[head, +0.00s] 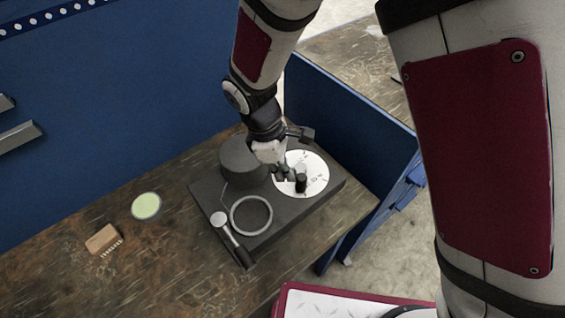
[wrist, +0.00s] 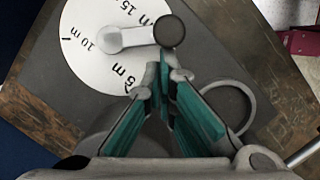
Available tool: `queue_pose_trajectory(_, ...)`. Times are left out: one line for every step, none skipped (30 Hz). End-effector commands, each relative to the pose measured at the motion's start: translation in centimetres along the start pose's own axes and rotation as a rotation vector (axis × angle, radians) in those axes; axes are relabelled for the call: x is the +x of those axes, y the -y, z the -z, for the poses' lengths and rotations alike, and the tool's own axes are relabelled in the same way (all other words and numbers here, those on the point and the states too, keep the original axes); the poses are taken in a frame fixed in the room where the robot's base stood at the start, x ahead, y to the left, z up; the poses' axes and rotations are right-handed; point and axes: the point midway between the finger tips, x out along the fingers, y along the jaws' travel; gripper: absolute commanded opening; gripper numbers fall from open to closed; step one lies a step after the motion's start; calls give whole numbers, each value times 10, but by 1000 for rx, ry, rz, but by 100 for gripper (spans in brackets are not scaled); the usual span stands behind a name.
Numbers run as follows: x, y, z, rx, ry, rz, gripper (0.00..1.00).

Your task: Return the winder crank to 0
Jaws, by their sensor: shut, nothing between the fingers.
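The winder is a white round dial (head: 316,170) on a dark base, and it also shows in the wrist view (wrist: 85,62). In the wrist view, marks of 5 m, 10 m and 15 m are legible; I cannot make out a 0. The pale crank arm (wrist: 128,37) lies across the dial, with its dark round knob (wrist: 169,30) at the right side. The knob also stands up in the head view (head: 301,183). The head view shows my gripper (head: 282,172) over the dial's left part.
The dark base plate (head: 208,198) also carries a dark cylinder (head: 238,160), a grey ring (head: 251,215) and a black-handled lever (head: 232,241). A green disc (head: 146,206) and a brush (head: 103,239) lie left on the bench. A blue panel (head: 345,115) stands behind at right.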

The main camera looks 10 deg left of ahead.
Motion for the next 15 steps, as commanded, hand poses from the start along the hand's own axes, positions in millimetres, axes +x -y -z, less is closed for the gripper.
queue_pose_trajectory(0, 2, -3, -37, 0, -8, 0)
queue_pose_trajectory(1, 3, -4, -55, 0, -13, 0)
queue_pose_trajectory(1, 3, -5, -75, 1, -18, 0)
queue_pose_trajectory(1, 3, -6, -85, 1, -20, 0)
queue_pose_trajectory(1, 3, -6, -91, 0, -22, 0)
queue_pose_trajectory(2, 3, -6, -96, 0, -23, 0)
queue_pose_trajectory(2, 3, -6, -97, 0, -23, 0)
queue_pose_trajectory(2, 3, -5, -96, 1, -23, 0)
queue_pose_trajectory(2, 3, -5, -96, 1, -23, 0)
queue_pose_trajectory(2, 3, -5, -95, 1, -23, 0)
queue_pose_trajectory(2, 3, -5, -95, 1, -23, 0)
queue_pose_trajectory(2, 3, -5, -95, 0, -23, 0)
queue_pose_trajectory(2, 3, -5, -95, 0, -23, 0)
queue_pose_trajectory(1, 3, -5, -95, 0, -23, 0)
queue_pose_trajectory(1, 3, -5, -94, 0, -23, 0)
